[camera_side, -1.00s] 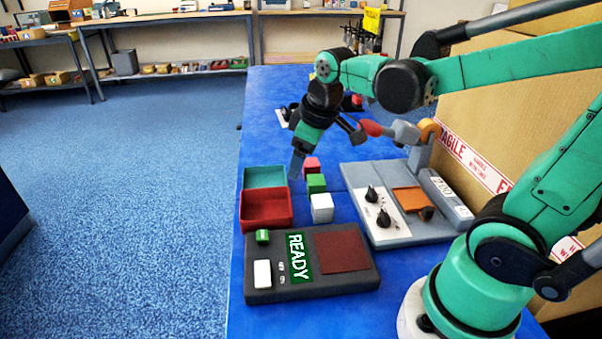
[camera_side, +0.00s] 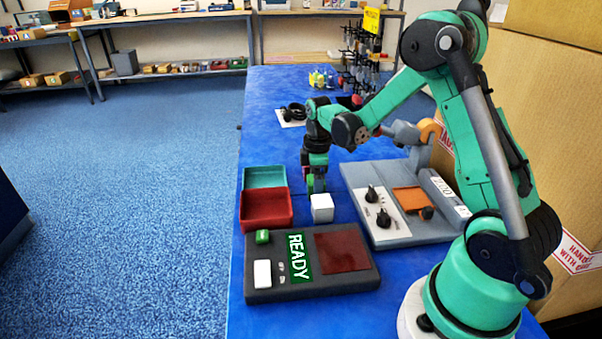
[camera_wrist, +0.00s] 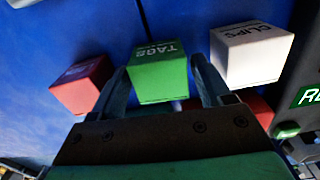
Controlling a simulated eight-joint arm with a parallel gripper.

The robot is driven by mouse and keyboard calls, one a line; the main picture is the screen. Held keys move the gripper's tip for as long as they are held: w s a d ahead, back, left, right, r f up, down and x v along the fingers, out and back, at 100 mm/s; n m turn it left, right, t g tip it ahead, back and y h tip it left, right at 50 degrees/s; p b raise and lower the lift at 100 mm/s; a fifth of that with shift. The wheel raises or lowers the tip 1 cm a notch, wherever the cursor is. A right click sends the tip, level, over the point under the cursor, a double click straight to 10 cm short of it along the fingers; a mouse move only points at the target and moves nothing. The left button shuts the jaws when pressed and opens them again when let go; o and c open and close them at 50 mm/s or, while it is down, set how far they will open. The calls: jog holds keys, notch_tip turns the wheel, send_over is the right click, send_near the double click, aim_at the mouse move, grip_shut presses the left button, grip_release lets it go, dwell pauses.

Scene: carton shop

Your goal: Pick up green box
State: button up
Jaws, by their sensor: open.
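The green box (camera_wrist: 158,76), lettered "TAGS", sits between the two fingers of my gripper (camera_wrist: 160,88) in the wrist view. The fingers are open, one on each side of it; I cannot tell whether they touch it. In the side view my gripper (camera_side: 316,184) is low over the blue table, and the green box is mostly hidden by it. A red box (camera_wrist: 82,84) is to the left of the green box in the wrist view, and a white box (camera_wrist: 251,53) lettered "CLIPS" is to the right. The white box (camera_side: 322,208) also shows in the side view.
A teal tray (camera_side: 264,177) and a red tray (camera_side: 266,209) stand left of my gripper. A dark device (camera_side: 262,292) with a "READY" display is in front. A grey fixture with knobs (camera_side: 405,236) is to the right. Large cartons (camera_side: 560,140) stand at the right.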

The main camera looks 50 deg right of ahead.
jog(key=shift+f, duration=0.35)
jog(key=c, duration=1)
jog(key=shift+c, duration=0.2)
